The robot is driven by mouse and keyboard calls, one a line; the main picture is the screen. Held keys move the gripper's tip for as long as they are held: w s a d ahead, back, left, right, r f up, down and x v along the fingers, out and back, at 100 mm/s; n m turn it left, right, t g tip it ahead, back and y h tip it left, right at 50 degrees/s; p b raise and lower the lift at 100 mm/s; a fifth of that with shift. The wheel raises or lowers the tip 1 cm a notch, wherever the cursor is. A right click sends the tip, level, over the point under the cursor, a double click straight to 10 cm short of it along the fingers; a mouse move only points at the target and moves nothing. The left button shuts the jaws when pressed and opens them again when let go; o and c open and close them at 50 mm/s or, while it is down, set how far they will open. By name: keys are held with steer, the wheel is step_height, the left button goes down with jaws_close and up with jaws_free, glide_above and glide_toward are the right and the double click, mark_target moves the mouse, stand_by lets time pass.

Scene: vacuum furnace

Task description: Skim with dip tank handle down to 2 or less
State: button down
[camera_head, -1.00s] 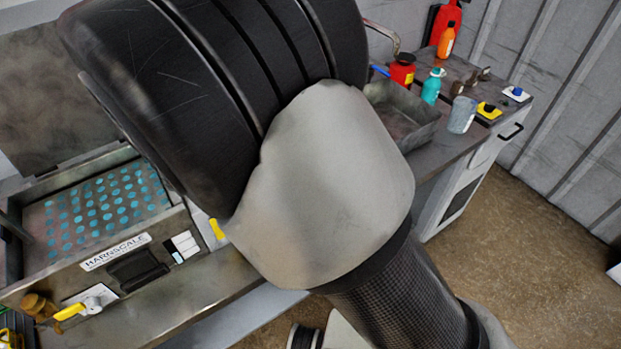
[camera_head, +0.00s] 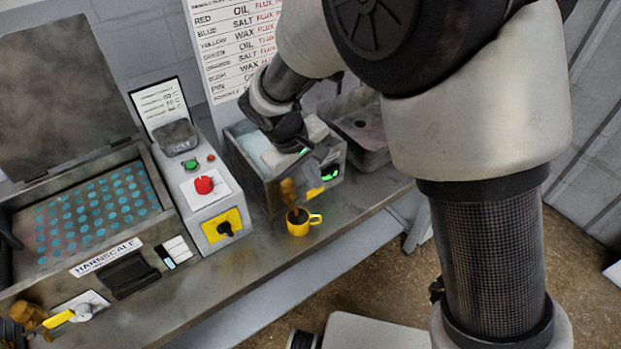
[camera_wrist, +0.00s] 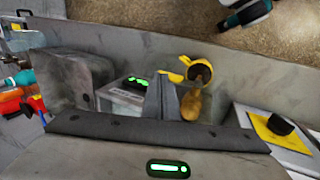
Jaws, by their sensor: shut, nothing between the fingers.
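The dip tank (camera_head: 246,178) is a grey metal box with pale contents, on the bench in the head view. Its green display (camera_head: 330,173) is lit, but I cannot read the digits; the display also shows in the wrist view (camera_wrist: 139,81). A brass tap (camera_head: 288,193) is on its front, with a yellow handle (camera_head: 315,192) just right of it. A yellow mug (camera_head: 298,227) stands under the tap. My gripper (camera_head: 318,180) is shut and empty, pointing down at the tank front. Its fingertips (camera_wrist: 165,82) appear close to the yellow handle; I cannot tell whether they touch.
A control box (camera_head: 205,195) with a red button and black knob stands left of the tank. Beyond it is the furnace bed (camera_head: 150,215) with an open lid. A metal tray (camera_head: 372,150) stands right of the tank. My arm hides the bench's right end.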

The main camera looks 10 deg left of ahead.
steer(key=shift+w+d+f+b, duration=0.15)
steer(key=shift+d+f+b, duration=0.05)
steer(key=shift+f+b, duration=0.1)
stand_by(0.4)
step_height(320, 180, up, 13)
steer(key=p, duration=0.2)
steer(key=d+r+m, duration=0.2)
steer(key=d+r, duration=0.3)
steer(key=d, duration=0.1)
steer(key=s+d+r+m+t+y, duration=0.2)
steer(key=s+d+m, duration=0.5)
steer(key=s+d, duration=1)
steer(key=shift+d+r+m+y, duration=0.3)
steer(key=shift+d+r+m, duration=0.1)
steer(key=shift+d+r, duration=0.6)
steer(key=shift+w+f, duration=0.1)
